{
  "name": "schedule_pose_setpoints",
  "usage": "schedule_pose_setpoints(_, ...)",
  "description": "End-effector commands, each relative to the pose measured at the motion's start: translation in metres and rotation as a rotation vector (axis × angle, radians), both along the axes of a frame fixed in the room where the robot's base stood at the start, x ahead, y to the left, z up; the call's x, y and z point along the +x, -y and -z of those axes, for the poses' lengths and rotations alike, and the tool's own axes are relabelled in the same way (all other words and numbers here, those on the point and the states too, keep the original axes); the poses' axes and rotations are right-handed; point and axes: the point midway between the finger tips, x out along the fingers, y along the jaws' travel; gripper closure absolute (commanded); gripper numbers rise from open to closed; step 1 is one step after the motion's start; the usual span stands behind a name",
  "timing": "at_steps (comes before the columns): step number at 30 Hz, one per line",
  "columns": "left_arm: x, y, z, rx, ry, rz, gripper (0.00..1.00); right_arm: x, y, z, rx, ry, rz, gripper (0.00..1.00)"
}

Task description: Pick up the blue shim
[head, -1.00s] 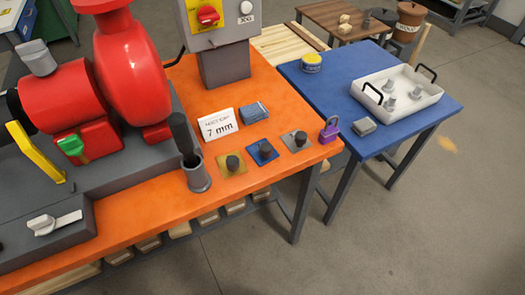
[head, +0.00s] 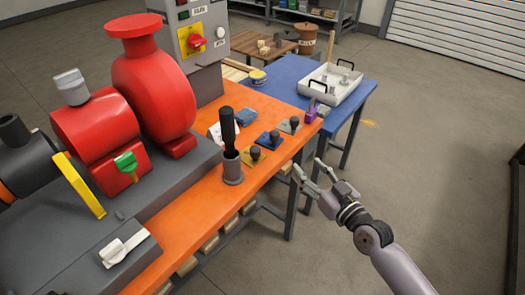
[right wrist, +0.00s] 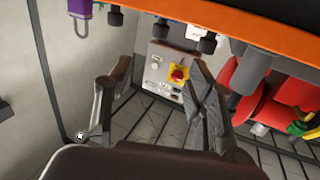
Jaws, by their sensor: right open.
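The blue shim (head: 264,143) is a flat blue plate with a black knob. It lies on the orange bench top near its front edge, between a yellow shim (head: 246,161) and a grey shim (head: 285,129). My right gripper (head: 308,168) is open and empty, off the bench's front edge, to the right of the blue shim and apart from it. Its spread fingers also show in the right wrist view (right wrist: 150,80), with nothing between them. Dark knobs show above the fingers there, but the blue plate cannot be made out. My left gripper is not in view.
A grey cup with a black-handled tool (head: 233,170) stands left of the shims. A purple padlock (head: 311,114) is beyond the grey shim. The red pump (head: 150,90) fills the left. A blue table (head: 295,75) adjoins behind. Floor at right is clear.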

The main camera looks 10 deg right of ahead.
Motion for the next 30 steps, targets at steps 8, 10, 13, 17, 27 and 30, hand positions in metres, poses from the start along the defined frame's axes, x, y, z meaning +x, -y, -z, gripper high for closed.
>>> schedule_pose_setpoints(8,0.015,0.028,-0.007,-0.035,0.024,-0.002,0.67,0.037,-0.012,-0.011,0.008,0.019,-0.004,0.51)
schedule_pose_setpoints(10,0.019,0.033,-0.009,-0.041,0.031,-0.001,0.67,0.052,-0.017,-0.011,0.008,0.019,-0.005,0.51)
schedule_pose_setpoints(13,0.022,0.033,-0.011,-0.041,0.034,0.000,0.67,0.073,-0.024,-0.011,0.008,0.018,-0.005,0.51)
schedule_pose_setpoints(17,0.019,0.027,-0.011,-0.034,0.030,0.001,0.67,0.097,-0.031,-0.010,0.007,0.017,-0.005,0.51)
schedule_pose_setpoints(27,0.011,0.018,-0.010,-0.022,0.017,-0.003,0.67,0.125,-0.039,-0.006,0.005,0.016,-0.006,0.51)
schedule_pose_setpoints(30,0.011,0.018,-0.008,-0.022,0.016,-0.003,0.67,0.139,-0.043,-0.003,0.005,0.014,-0.006,0.51)
